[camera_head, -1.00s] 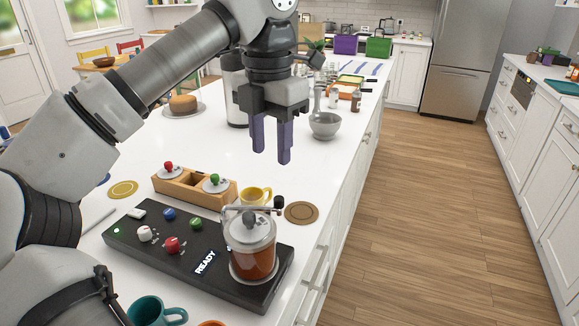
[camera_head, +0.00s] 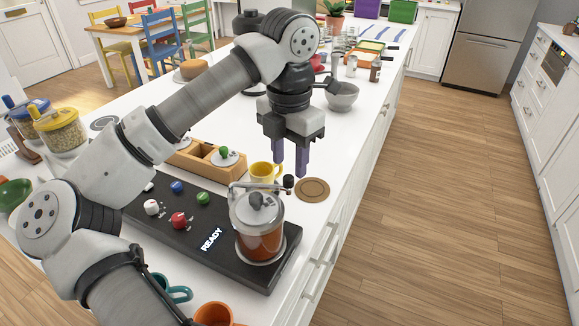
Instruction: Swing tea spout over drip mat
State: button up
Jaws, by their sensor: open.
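The tea maker is a glass jar of reddish-brown tea (camera_head: 259,240) with a grey lid, standing at the right end of a black base (camera_head: 200,228) marked READY. A thin metal spout (camera_head: 258,186) runs across behind its lid, with a black knob (camera_head: 288,183) at the right end. The round brown drip mat (camera_head: 312,189) lies on the counter just right of the knob. My gripper (camera_head: 290,170) is open and empty, fingers pointing down, close to the knob and seen just above it. I cannot tell whether a finger touches it.
A yellow mug (camera_head: 264,173) stands behind the spout. A wooden box (camera_head: 195,160) with lids is to its left. Orange (camera_head: 213,314) and teal (camera_head: 178,290) mugs stand in front of the base. The counter's right edge is close to the mat.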

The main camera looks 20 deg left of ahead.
aim_at(289, 176)
jog(key=shift+f, duration=1.8)
grip_shut()
